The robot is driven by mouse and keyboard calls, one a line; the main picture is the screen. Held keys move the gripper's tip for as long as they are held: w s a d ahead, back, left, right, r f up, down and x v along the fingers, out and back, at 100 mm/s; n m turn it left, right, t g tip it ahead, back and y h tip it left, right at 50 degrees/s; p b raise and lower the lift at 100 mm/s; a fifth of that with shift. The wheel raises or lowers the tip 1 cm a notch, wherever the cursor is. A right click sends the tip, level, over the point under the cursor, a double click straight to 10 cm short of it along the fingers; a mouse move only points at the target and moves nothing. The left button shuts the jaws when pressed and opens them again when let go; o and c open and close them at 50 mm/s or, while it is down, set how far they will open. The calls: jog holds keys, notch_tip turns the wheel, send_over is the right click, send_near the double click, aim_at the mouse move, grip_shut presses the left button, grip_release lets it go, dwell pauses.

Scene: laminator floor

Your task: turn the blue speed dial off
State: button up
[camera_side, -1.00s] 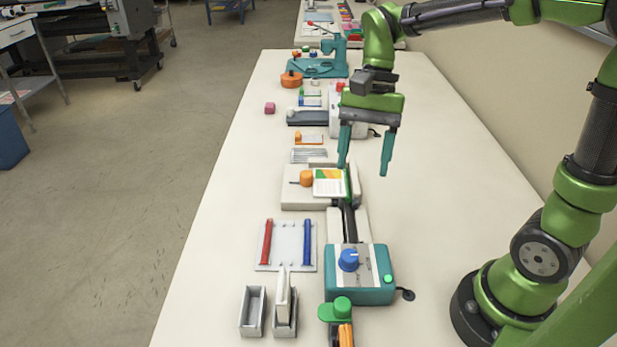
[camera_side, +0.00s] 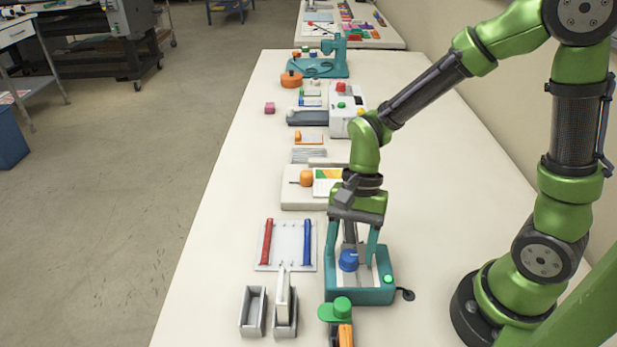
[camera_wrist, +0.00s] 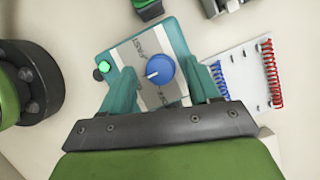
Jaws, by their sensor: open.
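The blue speed dial (camera_side: 348,260) sits on top of a teal box (camera_side: 362,296) with a pale face plate. In the wrist view the blue dial (camera_wrist: 160,70) shows a white pointer line toward the left, with the word FAST printed near it on the plate. My gripper (camera_side: 350,262) is open and points down over the box, its teal fingers on either side of the dial. In the wrist view my gripper (camera_wrist: 164,82) also has its fingers apart, beside the dial. I cannot tell whether either finger touches it.
A green button (camera_side: 388,279) is on the box's right side. A plate with red and blue coils (camera_side: 286,245) lies to the left. Grey holders (camera_side: 253,312) and a green-topped tool (camera_side: 341,308) stand in front. The table right of the box is mostly clear.

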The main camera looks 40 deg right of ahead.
jog(key=shift+a+f, duration=0.15)
jog(key=shift+f, duration=0.2)
jog(key=c, duration=1)
jog(key=shift+n, duration=0.3)
jog(key=n+h, duration=0.1)
jog(key=n, duration=0.1)
jog(key=n+g, duration=0.1)
jog(key=n, duration=0.2)
jog(key=shift+w+a+n+g+h, duration=0.1)
jog(key=shift+n+g+h, duration=0.2)
jog(key=shift+h, duration=0.1)
jog(key=n+h, duration=0.1)
jog(key=n, duration=0.1)
jog(key=n+h, duration=0.1)
jog(key=n, duration=0.2)
jog(key=shift+a+r+n+g, duration=0.1)
jog(key=shift+n+g, duration=0.2)
jog(key=o, duration=1)
